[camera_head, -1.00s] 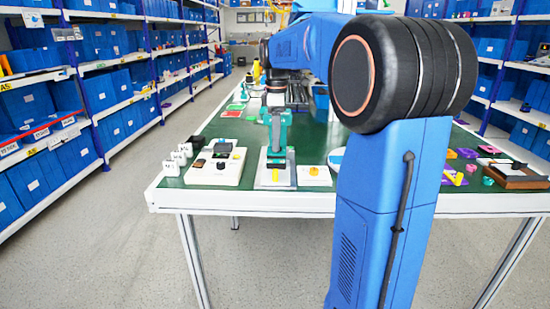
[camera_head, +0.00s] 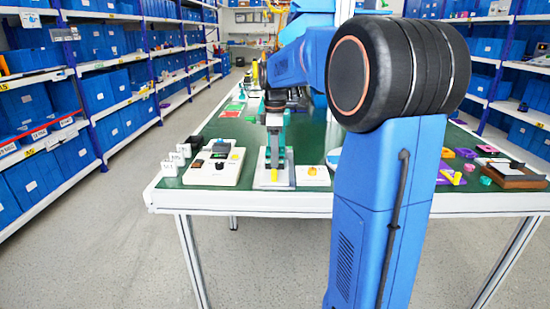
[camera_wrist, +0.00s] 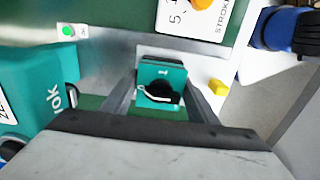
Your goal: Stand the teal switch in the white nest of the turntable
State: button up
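The teal switch (camera_wrist: 161,72) shows in the wrist view with a black knob on the face toward me. My gripper (camera_wrist: 162,92) has one grey finger on each side of it, close to its sides. I cannot tell whether the fingers touch it. In the head view my gripper (camera_head: 276,158) points down over a grey metal plate at the table's near edge; the switch cannot be made out there. A round white and blue thing (camera_head: 334,158), perhaps the turntable, is partly hidden behind my arm. The white nest cannot be made out.
A large teal block (camera_wrist: 30,90) stands left in the wrist view. A white panel with an orange knob (camera_head: 313,172) is right of the gripper, and a white control box (camera_head: 214,166) is left. A small yellow piece (camera_wrist: 217,87) is near the right finger. Green table (camera_head: 240,130) shows behind.

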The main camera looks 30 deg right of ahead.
jog(key=c, duration=0.4)
jog(key=shift+c, duration=0.2)
jog(key=shift+r, duration=3.05)
